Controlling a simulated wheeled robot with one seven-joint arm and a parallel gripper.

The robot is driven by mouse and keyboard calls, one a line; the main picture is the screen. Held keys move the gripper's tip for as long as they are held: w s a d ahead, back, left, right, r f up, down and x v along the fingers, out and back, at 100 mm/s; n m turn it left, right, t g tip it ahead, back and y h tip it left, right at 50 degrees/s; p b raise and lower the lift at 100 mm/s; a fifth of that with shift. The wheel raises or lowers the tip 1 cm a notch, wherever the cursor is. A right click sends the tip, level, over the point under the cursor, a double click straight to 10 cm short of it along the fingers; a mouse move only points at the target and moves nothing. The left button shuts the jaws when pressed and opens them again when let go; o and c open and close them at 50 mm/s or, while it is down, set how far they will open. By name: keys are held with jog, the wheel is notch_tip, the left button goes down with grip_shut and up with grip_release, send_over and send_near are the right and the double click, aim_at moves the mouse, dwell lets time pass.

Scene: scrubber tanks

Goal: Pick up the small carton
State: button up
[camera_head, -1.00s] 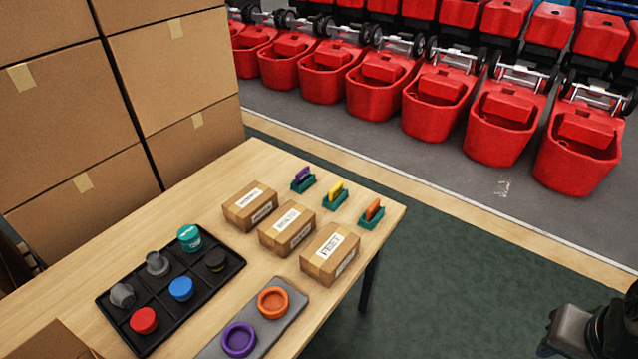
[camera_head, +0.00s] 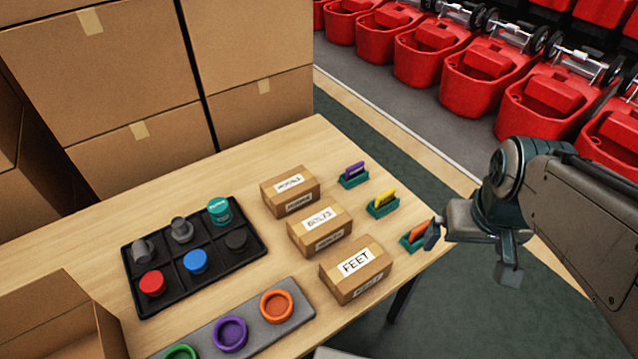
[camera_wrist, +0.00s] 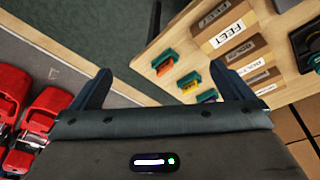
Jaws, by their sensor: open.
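Three small labelled cartons stand in a row on the wooden table: one reading "FEET" (camera_head: 356,268), one that seems to read "BOWLS" (camera_head: 320,229), and one with a label too blurred to read surely (camera_head: 290,191). The FEET carton also shows in the wrist view (camera_wrist: 222,32). My gripper (camera_head: 470,245) is at the table's right edge, beyond the orange card and off to the right of the cartons. In the wrist view its two fingers (camera_wrist: 160,85) are wide apart with nothing between them.
Teal holders with purple (camera_head: 354,173), yellow (camera_head: 384,202) and orange (camera_head: 416,234) cards stand between cartons and table edge. A black divided tray (camera_head: 184,290) holds jars and caps. A grey strip (camera_head: 255,335) has coloured rings. An open box (camera_head: 60,320) stands front left.

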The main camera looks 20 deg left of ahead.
jog(key=w+a+f+n+b, duration=0.1)
jog(key=w+a+n, duration=0.3)
jog(key=w+n, duration=0.1)
jog(key=n+g+b, duration=0.3)
jog(key=n+b, duration=0.2)
jog(key=n, duration=1.6)
send_over(319, 219)
notch_tip(319, 219, down, 13)
jog(key=f, duration=0.4)
jog(key=f+b, duration=0.1)
jog(key=f, duration=0.3)
jog(key=shift+w+d+f, duration=0.1)
jog(key=shift+w, duration=0.1)
jog(key=shift+s+f, duration=0.15)
jog(key=shift+f, duration=2.65)
jog(key=c, duration=0.8)
